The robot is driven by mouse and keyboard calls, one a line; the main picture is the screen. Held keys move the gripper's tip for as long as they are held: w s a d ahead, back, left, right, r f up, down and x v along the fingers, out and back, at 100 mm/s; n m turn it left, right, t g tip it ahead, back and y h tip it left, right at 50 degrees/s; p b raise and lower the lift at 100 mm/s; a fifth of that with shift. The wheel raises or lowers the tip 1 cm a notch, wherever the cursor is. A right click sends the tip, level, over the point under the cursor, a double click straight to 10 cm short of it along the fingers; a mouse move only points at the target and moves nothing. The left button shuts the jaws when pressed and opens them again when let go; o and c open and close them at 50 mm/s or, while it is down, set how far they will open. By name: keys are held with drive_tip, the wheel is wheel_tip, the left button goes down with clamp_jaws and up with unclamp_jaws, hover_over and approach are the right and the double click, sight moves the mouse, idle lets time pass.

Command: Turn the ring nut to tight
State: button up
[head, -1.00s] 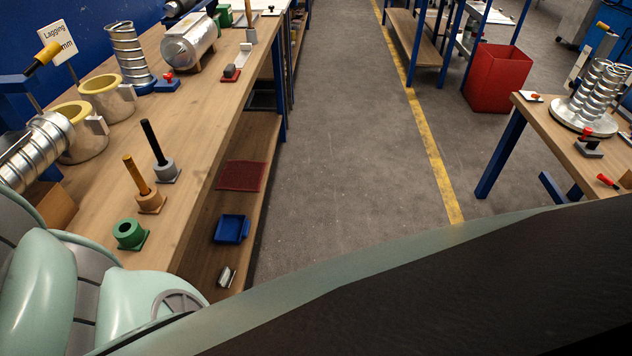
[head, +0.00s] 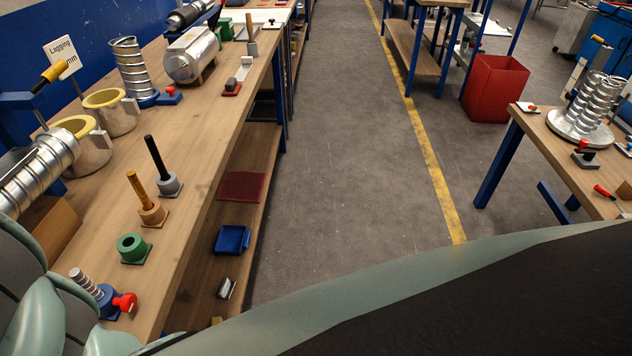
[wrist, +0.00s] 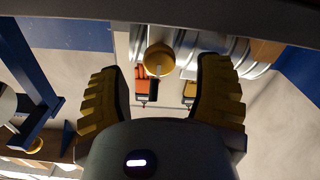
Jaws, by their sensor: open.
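My gripper (wrist: 160,95) is open in the wrist view, with its two yellow ribbed fingers apart and nothing held between them. A round yellow part (wrist: 159,60) with a pale slot-like mark shows beyond the fingertips, in front of silvery ribbed duct. An orange-red block (wrist: 146,80) sits just left of it, and a smaller yellow block (wrist: 189,90) to the right. I cannot tell which part is the ring nut. In the head view, spiral duct (head: 38,172) lies in a blue fixture with a yellow-handled lever (head: 53,72) at the left edge. My gripper is out of that view.
On the bench (head: 190,165) stand a green socket (head: 133,248), a tan-handled piece (head: 146,202), a black-handled piece (head: 162,170) and a red-knobbed blue fitting (head: 112,300). Two cream-rimmed collars (head: 108,112) stand behind. The grey aisle floor (head: 340,170) is clear.

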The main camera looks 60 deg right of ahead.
drive_tip(key=shift+x, duration=1.45)
drive_tip(key=shift+c, duration=0.3)
clamp_jaws()
